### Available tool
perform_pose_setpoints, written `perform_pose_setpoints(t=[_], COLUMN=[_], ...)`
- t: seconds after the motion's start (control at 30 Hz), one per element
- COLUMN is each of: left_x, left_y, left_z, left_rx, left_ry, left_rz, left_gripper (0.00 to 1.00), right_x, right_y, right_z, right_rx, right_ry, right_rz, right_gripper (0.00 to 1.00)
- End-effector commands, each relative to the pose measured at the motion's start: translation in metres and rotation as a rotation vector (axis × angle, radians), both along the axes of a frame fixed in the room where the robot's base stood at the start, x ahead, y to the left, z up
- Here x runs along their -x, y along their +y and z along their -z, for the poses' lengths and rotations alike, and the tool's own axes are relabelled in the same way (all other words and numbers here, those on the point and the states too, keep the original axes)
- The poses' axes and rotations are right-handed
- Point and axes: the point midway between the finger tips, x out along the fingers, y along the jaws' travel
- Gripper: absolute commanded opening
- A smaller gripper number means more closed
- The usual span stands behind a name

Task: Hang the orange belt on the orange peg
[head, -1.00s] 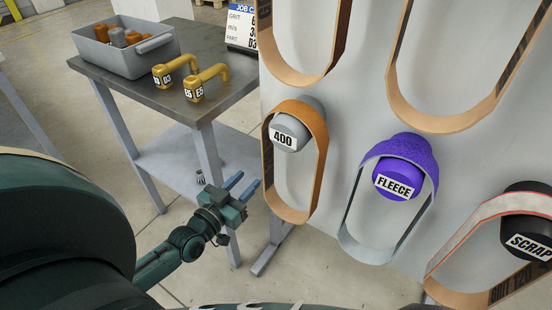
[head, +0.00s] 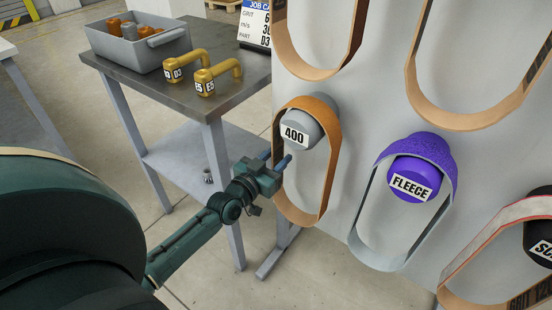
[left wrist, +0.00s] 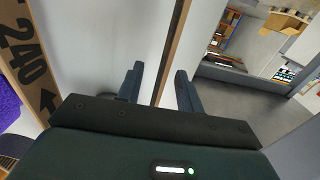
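The orange-brown belt (head: 325,185) hangs as a long loop on the grey peg labelled 400 (head: 312,130). My left gripper (head: 277,159) is at the loop's left run. In the left wrist view its two fingers (left wrist: 158,90) are apart, with a thin belt strip (left wrist: 171,55) edge-on between them and gaps showing on both sides. An orange-brown run printed 240 (left wrist: 25,60) shows at left there; I cannot tell for sure that it is the same loop. No orange peg is in view. My right gripper is not in view.
A purple-topped belt hangs on the purple FLEECE peg (head: 415,178); another hangs on the black SCRAP peg (head: 540,240). Two tan belts hang above. The metal table (head: 200,110) at left holds a grey bin (head: 150,58) and two yellow handle-shaped parts (head: 220,75).

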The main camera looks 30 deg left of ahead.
Motion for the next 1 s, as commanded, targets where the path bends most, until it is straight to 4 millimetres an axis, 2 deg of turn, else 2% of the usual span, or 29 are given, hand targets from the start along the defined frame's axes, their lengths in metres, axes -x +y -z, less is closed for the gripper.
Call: perform_pose_setpoints(t=[0.27,1.0], left_x=[-0.0006,-0.0003], left_y=[-0.0001,0.0001], left_z=[0.0000,-0.0002], left_rx=[0.000,0.000], left_ry=[0.000,-0.001], left_rz=[0.000,0.000], left_gripper=[0.36,0.05], right_x=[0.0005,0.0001], right_y=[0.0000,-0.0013], right_z=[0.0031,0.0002], right_rx=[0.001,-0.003], right_ry=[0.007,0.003], right_rz=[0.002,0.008], right_gripper=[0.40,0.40])
